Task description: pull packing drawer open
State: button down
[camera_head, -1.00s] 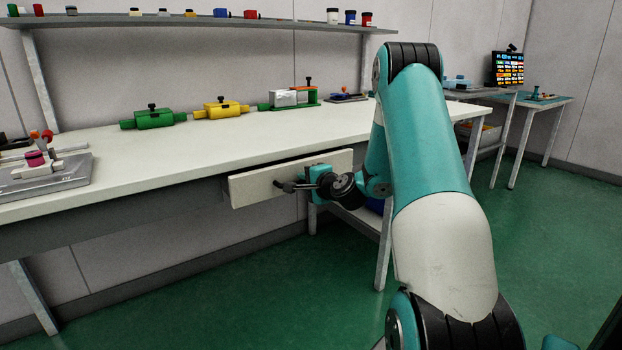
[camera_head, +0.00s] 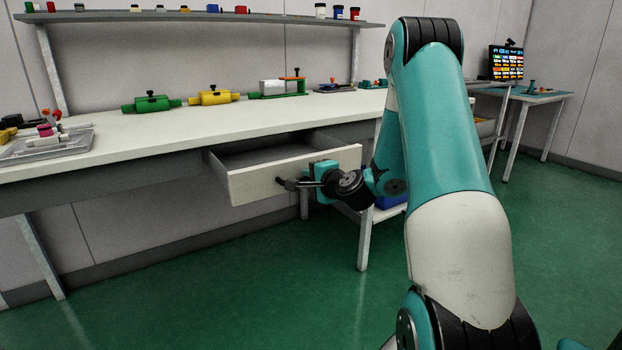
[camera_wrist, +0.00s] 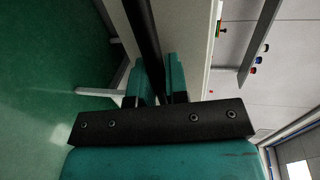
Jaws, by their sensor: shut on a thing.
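The packing drawer (camera_head: 250,184) is a pale-fronted drawer under the workbench. It stands partly open, and its grey inside shows behind the front. My gripper (camera_head: 290,184) is at the drawer front, shut on the dark handle bar. In the wrist view the dark handle (camera_wrist: 146,45) runs between the two teal fingers of my gripper (camera_wrist: 160,80). The far part of the drawer's inside is hidden under the bench top, and my gripper covers part of the handle.
The white workbench (camera_head: 130,146) carries a green fixture (camera_head: 151,104), a yellow fixture (camera_head: 216,98) and a grey tray (camera_head: 45,149) at left. A shelf (camera_head: 200,18) with small parts hangs above. The green floor (camera_head: 220,290) in front of the drawer is clear.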

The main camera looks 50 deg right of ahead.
jog(key=shift+d, duration=0.1)
jog(key=c, duration=1.3)
grip_release()
jog(key=shift+o, duration=0.7)
jog(key=b+v, duration=1.5)
jog(key=v, duration=0.2)
jog(key=shift+s, duration=0.15)
